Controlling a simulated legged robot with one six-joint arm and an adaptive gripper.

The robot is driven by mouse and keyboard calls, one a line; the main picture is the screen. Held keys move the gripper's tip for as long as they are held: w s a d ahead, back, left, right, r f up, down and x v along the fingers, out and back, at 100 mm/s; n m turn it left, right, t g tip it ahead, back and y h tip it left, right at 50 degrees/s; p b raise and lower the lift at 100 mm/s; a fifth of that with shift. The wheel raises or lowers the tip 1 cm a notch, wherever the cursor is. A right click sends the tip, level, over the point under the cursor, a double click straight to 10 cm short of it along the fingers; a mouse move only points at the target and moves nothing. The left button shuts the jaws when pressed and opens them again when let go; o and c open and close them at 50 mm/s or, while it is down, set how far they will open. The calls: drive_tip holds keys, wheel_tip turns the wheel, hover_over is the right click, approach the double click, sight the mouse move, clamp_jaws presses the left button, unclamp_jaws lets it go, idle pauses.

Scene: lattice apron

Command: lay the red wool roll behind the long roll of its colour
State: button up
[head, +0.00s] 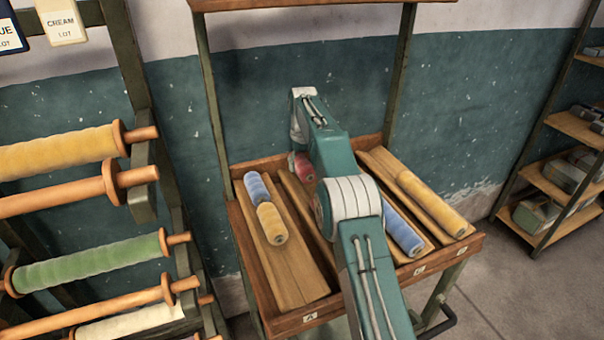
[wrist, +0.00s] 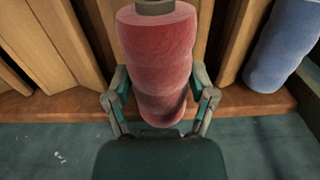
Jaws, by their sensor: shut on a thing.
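The red wool roll shows in the wrist view (wrist: 157,50), its grey core end at the top of the picture. My gripper (wrist: 160,105) is shut on it, a finger on each side, at the back edge of the tray. In the head view only a small red part (head: 303,167) shows left of my arm, near the tray's back. My arm hides the middle of the tray and my fingers there. I cannot make out a separate long red roll. Whether the held roll touches the tray floor is unclear.
The wooden tray (head: 309,317) has several lanes. The left lane holds a short blue roll (head: 257,187) and a yellow roll (head: 271,224). Right of my arm lie a blue roll (head: 402,230) and a long yellow roll (head: 432,203). A roll rack stands at left, the wall behind.

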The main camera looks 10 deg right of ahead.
sight(302, 159)
drive_tip(key=shift+w+f, duration=0.1)
drive_tip(key=shift+f, duration=1.55)
drive_tip(key=shift+f, duration=0.4)
drive_tip(key=o, duration=1.1)
drive_tip(key=shift+o, duration=0.2)
wheel_tip(302, 159, up, 7)
drive_tip(key=shift+w+r, duration=0.1)
drive_tip(key=shift+r, duration=0.55)
